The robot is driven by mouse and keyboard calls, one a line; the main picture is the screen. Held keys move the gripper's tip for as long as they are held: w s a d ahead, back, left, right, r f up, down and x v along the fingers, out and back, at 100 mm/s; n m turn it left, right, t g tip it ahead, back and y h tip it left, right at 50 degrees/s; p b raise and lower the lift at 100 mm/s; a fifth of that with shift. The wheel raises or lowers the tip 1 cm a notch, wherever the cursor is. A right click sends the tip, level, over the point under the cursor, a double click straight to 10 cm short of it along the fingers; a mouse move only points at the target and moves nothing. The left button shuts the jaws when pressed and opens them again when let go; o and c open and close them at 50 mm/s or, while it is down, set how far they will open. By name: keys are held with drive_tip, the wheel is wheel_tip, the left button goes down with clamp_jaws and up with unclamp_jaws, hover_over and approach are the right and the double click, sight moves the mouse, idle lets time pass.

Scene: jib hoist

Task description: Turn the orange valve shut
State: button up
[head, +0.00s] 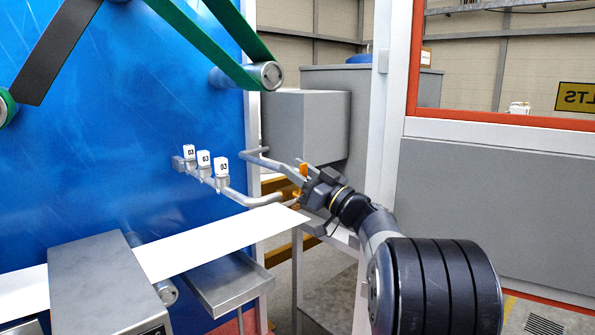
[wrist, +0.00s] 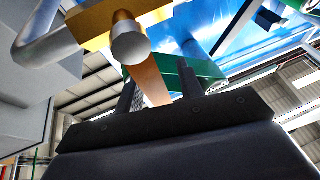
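The orange valve (head: 303,171) sits on a grey pipe beside the blue panel. In the wrist view its orange body (wrist: 92,22) is at the top, with a round grey stem end (wrist: 131,42). The orange lever (wrist: 152,80) runs from the stem down between my fingers. My gripper (head: 306,182) is at the valve and partly covers it in the head view. In the wrist view my gripper (wrist: 158,90) is open around the lever, a finger on each side. Gaps seem to show beside the lever; contact is unclear. The lever's lower end is hidden behind my gripper.
A grey box (head: 305,125) stands behind the valve. A white-framed post (head: 391,110) is to the right.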

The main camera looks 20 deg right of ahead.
drive_tip(key=shift+s, duration=0.1)
drive_tip(key=b+v, duration=0.1)
drive_tip(key=v, duration=0.9)
drive_tip(key=shift+s+d+f+b, duration=0.2)
drive_tip(key=shift+s+f+b, duration=0.05)
drive_tip(key=shift+b, duration=0.1)
drive_tip(key=p+x, duration=0.1)
drive_tip(key=x, duration=0.9)
drive_tip(key=shift+w+r+p, duration=0.25)
drive_tip(key=shift+w+p, duration=0.1)
drive_tip(key=shift+p, duration=0.05)
drive_tip(key=shift+a, duration=0.1)
